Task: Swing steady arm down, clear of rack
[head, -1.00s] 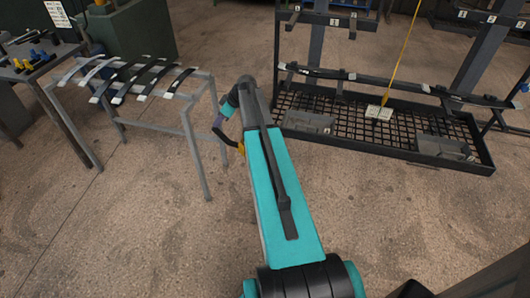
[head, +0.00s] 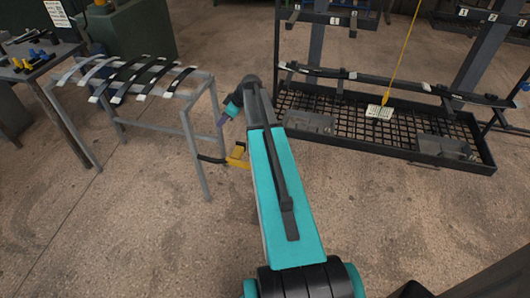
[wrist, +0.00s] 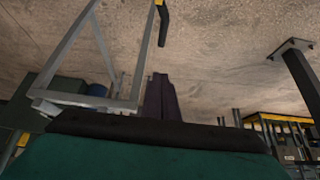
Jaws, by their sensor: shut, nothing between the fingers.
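A yellow piece (head: 237,158) with a black bar, which looks like the steady arm, shows left of my arm in the head view. Its bar points left, roughly level, and its end appears close to the front leg of the grey spring rack (head: 193,135). Its right side and its mount are hidden behind my arm. In the wrist view the black bar (wrist: 163,28) hangs at the top edge with a bit of yellow. My gripper (head: 221,121), purple at the tip, is above the bar and apart from it. Its dark purple fingers (wrist: 160,80) are shut and empty.
Several dark curved leaf springs (head: 131,80) lie across the grey rack. A bench (head: 35,60) with tools stands at the far left. A black mesh-floored rack (head: 400,158) stands at the right, with a yellow cord above it. The floor in front is clear.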

